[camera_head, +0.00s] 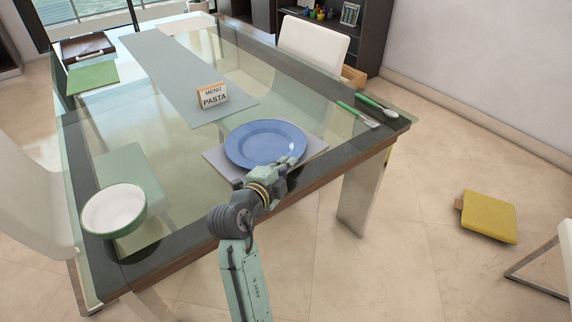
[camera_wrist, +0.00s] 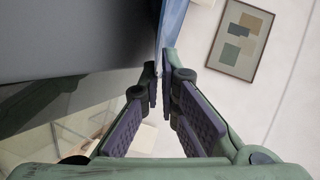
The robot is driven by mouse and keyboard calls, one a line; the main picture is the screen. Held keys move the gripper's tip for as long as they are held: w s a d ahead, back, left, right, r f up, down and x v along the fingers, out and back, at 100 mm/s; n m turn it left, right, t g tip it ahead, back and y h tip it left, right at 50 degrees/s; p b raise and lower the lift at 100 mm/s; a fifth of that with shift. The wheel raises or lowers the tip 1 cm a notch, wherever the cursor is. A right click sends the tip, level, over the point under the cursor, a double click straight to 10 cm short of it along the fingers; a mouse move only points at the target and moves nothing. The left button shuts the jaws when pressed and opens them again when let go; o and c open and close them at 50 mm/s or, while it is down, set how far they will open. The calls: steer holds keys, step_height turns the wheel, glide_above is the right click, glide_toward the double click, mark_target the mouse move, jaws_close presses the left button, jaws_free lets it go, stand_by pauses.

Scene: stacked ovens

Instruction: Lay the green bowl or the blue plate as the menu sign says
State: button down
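The blue plate (camera_head: 262,142) lies over a grey placemat (camera_head: 313,150) at the near edge of the glass table; any small gap beneath it cannot be seen. My gripper (camera_head: 290,165) is at the plate's near right rim. In the wrist view its fingertips (camera_wrist: 160,72) are close together, with the thin blue plate edge (camera_wrist: 176,22) running between them. The green bowl (camera_head: 114,211), white inside, stands upright at the table's near left corner, apart from my gripper. The menu sign (camera_head: 212,96) stands behind the plate and reads "MENU PASTA".
Green-handled cutlery (camera_head: 362,112) lies right of the plate. A green mat (camera_head: 92,78) and a dark tray (camera_head: 87,46) are at the far left. A grey runner (camera_head: 165,72) runs along the table. White chairs (camera_head: 312,42) surround it. A yellow cushion (camera_head: 489,217) is on the floor.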

steer(key=c, duration=2.1)
jaws_free()
steer(key=b+v, duration=0.3)
steer(key=v, duration=0.9)
steer(key=shift+a+r, duration=0.1)
